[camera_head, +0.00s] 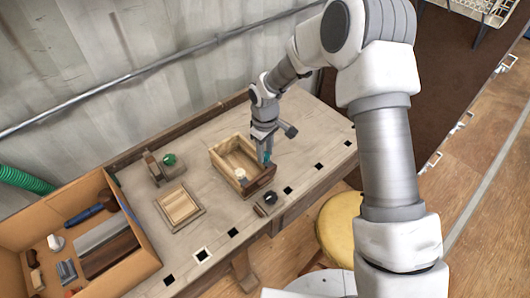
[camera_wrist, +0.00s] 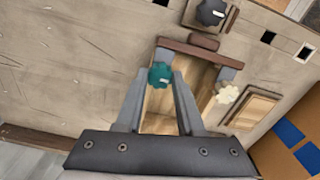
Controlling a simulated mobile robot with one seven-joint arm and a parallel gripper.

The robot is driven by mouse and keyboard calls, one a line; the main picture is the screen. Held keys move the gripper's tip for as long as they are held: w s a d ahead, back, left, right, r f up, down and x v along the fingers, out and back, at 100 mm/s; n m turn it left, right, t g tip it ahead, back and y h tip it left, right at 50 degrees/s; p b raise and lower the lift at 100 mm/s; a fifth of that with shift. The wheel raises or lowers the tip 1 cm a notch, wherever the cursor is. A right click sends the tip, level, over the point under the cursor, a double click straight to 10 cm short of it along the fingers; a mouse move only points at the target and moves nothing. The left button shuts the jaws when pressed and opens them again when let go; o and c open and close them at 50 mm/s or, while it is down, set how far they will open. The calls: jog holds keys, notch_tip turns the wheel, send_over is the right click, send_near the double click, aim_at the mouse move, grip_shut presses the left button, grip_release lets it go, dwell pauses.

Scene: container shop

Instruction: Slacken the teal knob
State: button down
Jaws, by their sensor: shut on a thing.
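The teal knob (camera_wrist: 160,74) sits between my two fingertips in the wrist view, near one end of the dark brown bar at the edge of an open wooden box (camera_head: 225,158). My gripper (camera_head: 265,152) reaches down over the right side of the box and is shut on the teal knob, which shows as a small teal spot in the head view (camera_head: 267,158). The fingers hide part of the box. A cream knob (camera_wrist: 228,94) stands at the other end of the bar; it also shows in the head view (camera_head: 240,174).
A black knob (camera_head: 270,198) on a small block stands in front of the box. A green knob (camera_head: 169,160) tops a device at the left, behind a wooden tray (camera_head: 201,216). A cardboard box (camera_head: 150,262) of tools stands at the far left. A yellow stool (camera_head: 338,222) is near the bench.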

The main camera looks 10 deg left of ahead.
jog(key=n, duration=1.3)
jog(key=shift+p, duration=0.3)
dwell(0.4)
jog(key=c, duration=0.5)
grip_release()
jog(key=shift+r, duration=0.1)
notch_tip(320, 180, up, 17)
jog(key=shift+r, duration=0.1)
